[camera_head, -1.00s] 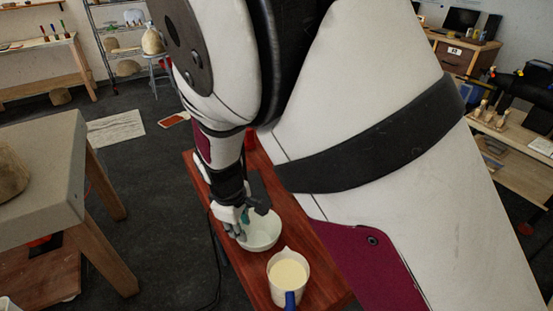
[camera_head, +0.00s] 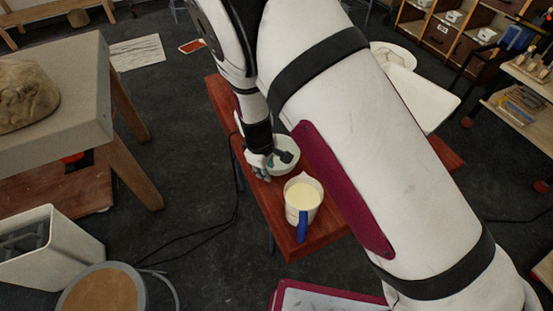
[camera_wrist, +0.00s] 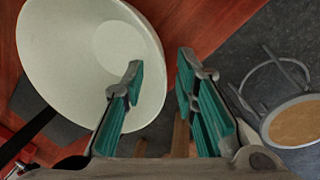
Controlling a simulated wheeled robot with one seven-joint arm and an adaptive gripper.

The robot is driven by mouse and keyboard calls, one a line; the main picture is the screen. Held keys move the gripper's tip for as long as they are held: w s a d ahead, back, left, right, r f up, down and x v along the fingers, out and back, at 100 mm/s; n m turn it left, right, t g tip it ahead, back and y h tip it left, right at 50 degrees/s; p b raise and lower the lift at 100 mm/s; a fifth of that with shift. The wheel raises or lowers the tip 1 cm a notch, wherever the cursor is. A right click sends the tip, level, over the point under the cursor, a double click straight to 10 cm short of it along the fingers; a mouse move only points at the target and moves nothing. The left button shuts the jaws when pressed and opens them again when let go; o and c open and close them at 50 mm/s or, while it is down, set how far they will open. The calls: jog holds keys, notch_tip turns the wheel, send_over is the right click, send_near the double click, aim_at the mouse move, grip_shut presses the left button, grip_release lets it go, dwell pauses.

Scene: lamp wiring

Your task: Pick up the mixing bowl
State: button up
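The mixing bowl (camera_head: 285,168) is pale and round, on a red-brown wooden bench (camera_head: 323,232), partly hidden by my arm and gripper. My gripper (camera_head: 268,165) is at its left side in the head view. In the wrist view, the bowl (camera_wrist: 75,60) fills the upper left. My gripper (camera_wrist: 160,65) has its teal-padded fingers apart there, the left one in front of the bowl's inside and the right one beyond the rim. The rim lies between them with a visible gap. I cannot tell if either finger touches it.
A jug of pale liquid with a blue handle (camera_head: 302,203) stands close in front of the bowl. A grey-topped table (camera_head: 75,110) is at the left, with a stool (camera_head: 103,290) and a pale bin (camera_head: 50,250) below. A black cable crosses the floor.

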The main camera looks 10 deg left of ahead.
grip_shut()
